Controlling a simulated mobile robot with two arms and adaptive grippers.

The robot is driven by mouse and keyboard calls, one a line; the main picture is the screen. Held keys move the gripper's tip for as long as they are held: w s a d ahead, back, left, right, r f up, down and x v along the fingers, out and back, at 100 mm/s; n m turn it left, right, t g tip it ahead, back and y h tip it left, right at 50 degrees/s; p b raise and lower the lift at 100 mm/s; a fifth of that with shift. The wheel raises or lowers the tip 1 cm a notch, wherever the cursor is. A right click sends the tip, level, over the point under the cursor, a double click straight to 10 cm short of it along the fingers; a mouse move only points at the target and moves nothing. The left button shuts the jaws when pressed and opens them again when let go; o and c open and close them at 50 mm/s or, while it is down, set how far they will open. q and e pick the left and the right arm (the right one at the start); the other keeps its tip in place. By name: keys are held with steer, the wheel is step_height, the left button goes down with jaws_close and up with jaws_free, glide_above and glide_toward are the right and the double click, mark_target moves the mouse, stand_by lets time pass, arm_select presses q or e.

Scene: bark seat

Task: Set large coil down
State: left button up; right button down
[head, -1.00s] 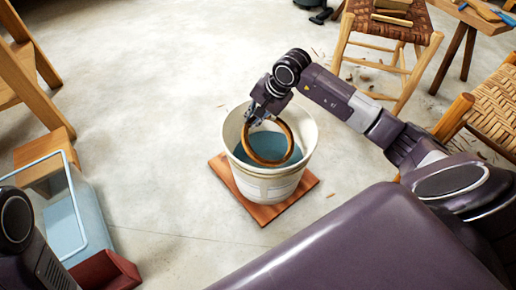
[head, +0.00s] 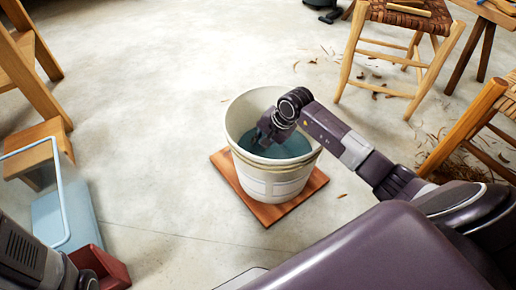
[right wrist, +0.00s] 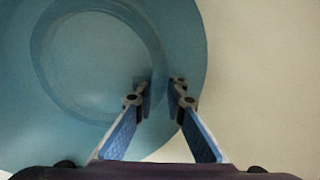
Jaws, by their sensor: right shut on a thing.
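The large coil shows in the right wrist view as a faint ring (right wrist: 40,70) under the blue water, tinted by it. In the head view the coil is hidden inside the white bucket (head: 275,186). My right gripper (head: 263,136) reaches down into the bucket at the water surface. In the right wrist view its fingertips (right wrist: 158,86) are closed about the coil's right edge. The water (head: 292,147) fills much of the bucket. I cannot tell whether the coil touches the bottom. My left gripper is out of view; only part of my left arm shows at lower left.
The bucket stands on a square reddish board (head: 308,190) on the floor. A clear bin with blue contents (head: 62,215) and a dark red box (head: 105,268) are at lower left. Woven stools (head: 408,20) stand at upper right. The floor behind the bucket is clear.

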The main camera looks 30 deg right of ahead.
steer(key=shift+r, duration=0.1)
steer(key=shift+f, duration=0.2)
steer(key=c, duration=2)
jaws_free()
steer(key=shift+o, duration=0.2)
steer(key=shift+r, duration=0.15)
